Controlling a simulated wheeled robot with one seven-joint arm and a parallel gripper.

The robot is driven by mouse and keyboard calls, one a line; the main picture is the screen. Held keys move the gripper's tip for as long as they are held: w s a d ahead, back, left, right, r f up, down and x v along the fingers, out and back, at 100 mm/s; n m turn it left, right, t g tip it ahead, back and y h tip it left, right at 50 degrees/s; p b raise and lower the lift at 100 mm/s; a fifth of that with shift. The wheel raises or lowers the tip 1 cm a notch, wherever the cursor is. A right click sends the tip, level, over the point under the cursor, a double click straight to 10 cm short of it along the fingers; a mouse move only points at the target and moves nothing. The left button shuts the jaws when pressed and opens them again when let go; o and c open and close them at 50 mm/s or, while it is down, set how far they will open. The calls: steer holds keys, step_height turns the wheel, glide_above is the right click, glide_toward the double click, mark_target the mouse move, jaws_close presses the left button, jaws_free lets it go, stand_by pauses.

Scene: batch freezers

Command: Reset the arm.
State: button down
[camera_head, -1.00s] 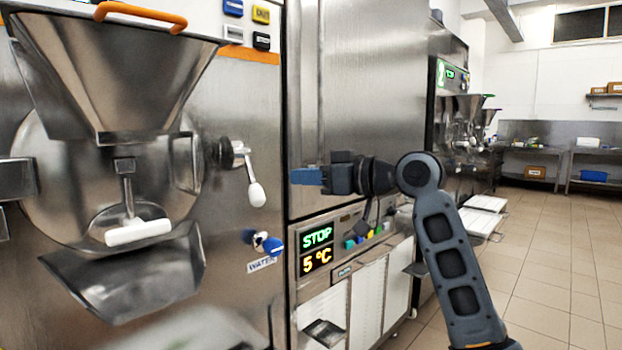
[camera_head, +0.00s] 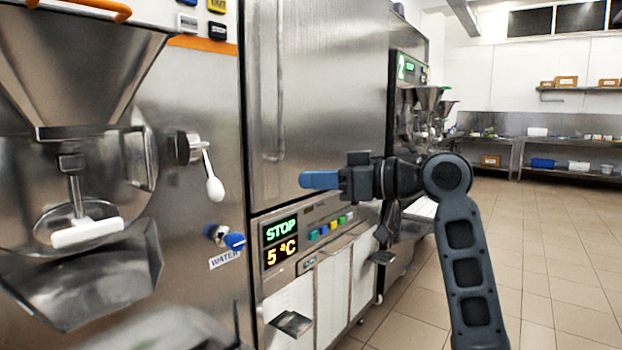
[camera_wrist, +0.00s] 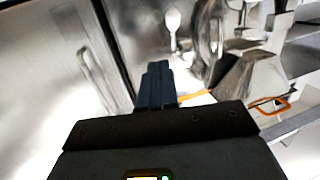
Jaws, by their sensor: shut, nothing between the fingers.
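My gripper (camera_head: 318,180) is in the middle of the head view, at the end of my bent dark arm. Its blue fingers are shut with nothing between them and point left towards the batch freezer. They appear in front of the steel cabinet, apart from it as far as I can tell. In the wrist view the closed blue fingers (camera_wrist: 157,82) point up the picture, towards the white lever handle (camera_wrist: 173,20).
A batch freezer with a steel hopper (camera_head: 80,70), white-tipped lever (camera_head: 214,188) and blue water tap (camera_head: 233,241) stands left. A display (camera_head: 280,243) reads STOP and 5 °C. Steel tables (camera_head: 560,150) stand at the back right. Tiled floor (camera_head: 560,260) there is clear.

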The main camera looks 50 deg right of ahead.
stand_by(0.4)
steer(key=s+a+f+m+t+h, duration=0.15)
steer(key=a+f+m, duration=0.3)
steer(key=f, duration=0.45)
steer(key=w+a+f+m+h, duration=0.1)
steer(key=a+f+m+h, duration=0.3)
steer(key=f, duration=0.5)
steer(key=s+a+f+g+h, duration=0.2)
steer(key=s+a+f, duration=0.8)
steer(key=s+f, duration=0.3)
steer(key=s+a+r+n+y, duration=0.1)
steer(key=s+a+n, duration=0.15)
steer(key=s, duration=0.85)
steer(key=s+a+r+n+y, duration=0.1)
steer(key=s+a+n+y, duration=0.15)
steer(key=s, duration=0.95)
step_height(320, 180, up, 14)
steer(key=h+p, duration=0.1)
steer(key=p, duration=1.3)
steer(key=shift+w+d+g, duration=0.2)
steer(key=shift+w+g, duration=0.1)
steer(key=shift+g, duration=0.15)
